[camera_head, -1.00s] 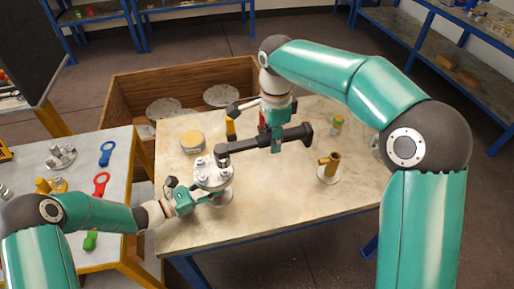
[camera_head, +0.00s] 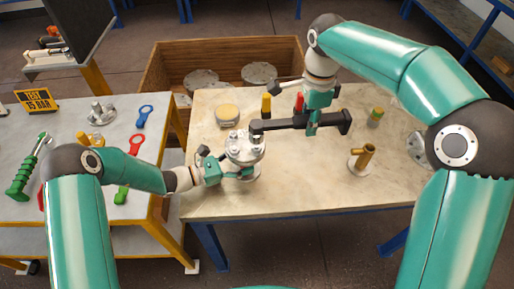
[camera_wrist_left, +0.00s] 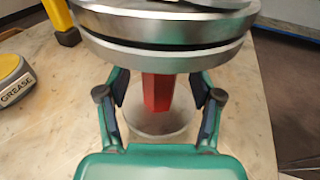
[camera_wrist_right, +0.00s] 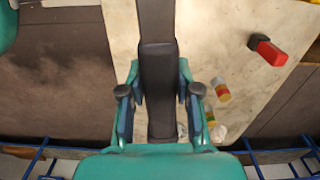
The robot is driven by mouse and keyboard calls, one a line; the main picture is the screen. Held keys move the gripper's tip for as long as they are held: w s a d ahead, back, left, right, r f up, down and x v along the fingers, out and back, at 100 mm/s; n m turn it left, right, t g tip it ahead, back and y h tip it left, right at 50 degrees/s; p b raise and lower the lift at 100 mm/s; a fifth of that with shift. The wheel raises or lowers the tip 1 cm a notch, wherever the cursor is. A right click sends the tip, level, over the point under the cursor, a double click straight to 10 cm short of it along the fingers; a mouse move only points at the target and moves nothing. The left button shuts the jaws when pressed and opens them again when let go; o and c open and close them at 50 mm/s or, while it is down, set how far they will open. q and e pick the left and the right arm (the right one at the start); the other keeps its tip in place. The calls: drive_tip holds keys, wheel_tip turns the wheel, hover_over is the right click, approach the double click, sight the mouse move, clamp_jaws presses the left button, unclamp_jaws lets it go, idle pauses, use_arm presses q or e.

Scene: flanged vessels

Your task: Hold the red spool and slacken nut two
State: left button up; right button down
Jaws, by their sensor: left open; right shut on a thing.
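The flanged spool (camera_head: 245,150) stands on the pale table; its steel flange carries several nuts and bolts. In the left wrist view its red body (camera_wrist_left: 158,92) shows below the stacked flange discs (camera_wrist_left: 165,30). My left gripper (camera_head: 226,172) is open, with its fingers (camera_wrist_left: 158,98) on either side of the red body and visible gaps. My right gripper (camera_head: 312,122) is shut on the dark bar of a long tool (camera_head: 335,122). The tool's head (camera_head: 257,128) is at the flange's far edge; I cannot tell whether it sits on a nut. Nut numbers are not readable.
A grease tin (camera_head: 228,115) stands beyond the spool. A brass fitting (camera_head: 362,160) and a small green-topped bottle (camera_head: 376,116) stand at the right. A wooden crate (camera_head: 170,75) is behind. The table's front is clear.

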use_arm(q)
drive_tip(key=v, duration=1.1)
drive_tip(key=shift+a, duration=0.1)
drive_tip(key=shift+s+a, duration=0.15)
drive_tip(key=shift+a, duration=0.15)
drive_tip(key=shift+f, duration=0.1)
